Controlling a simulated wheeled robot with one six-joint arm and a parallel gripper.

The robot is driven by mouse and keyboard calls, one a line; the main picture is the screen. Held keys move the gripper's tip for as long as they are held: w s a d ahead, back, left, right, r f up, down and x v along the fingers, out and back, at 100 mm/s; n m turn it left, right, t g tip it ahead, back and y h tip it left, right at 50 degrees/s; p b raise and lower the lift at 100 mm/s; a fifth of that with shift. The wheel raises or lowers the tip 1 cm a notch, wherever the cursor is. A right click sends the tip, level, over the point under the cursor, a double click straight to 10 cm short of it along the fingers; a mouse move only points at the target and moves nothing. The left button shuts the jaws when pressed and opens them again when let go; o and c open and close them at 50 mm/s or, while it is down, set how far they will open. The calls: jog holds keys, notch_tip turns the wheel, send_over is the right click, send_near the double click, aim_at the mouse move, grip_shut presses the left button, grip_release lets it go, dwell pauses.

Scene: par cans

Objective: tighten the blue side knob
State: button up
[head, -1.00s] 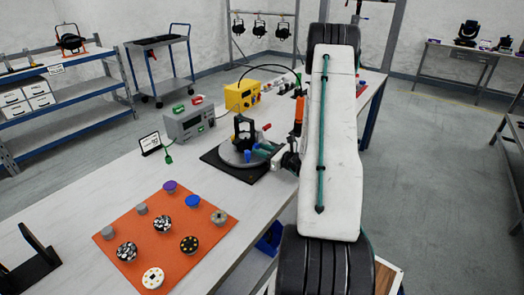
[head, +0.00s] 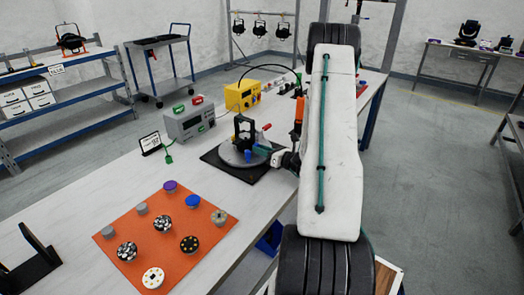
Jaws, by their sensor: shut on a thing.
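A dark fixture with an upright black yoke (head: 243,128) stands on a grey round plate (head: 229,157) over a black square mat (head: 212,160). A red-handled lever (head: 266,127) sticks out at its upper right. A small blue piece (head: 248,156) shows low on the fixture's front. My gripper (head: 262,149) reaches in from the right, level with the fixture's side. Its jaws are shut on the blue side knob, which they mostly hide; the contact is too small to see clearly.
A grey meter box (head: 189,122) and a yellow box (head: 240,97) with a black cable stand behind the fixture. An orange mat (head: 165,235) with several knobs and discs lies in front. My white arm link covers the bench's right side. Bare bench shows left of the fixture.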

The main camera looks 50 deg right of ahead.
jog(key=o, duration=0.7)
jog(key=s, duration=0.8)
jog(key=shift+d, duration=0.25)
jog(key=shift+w, duration=0.1)
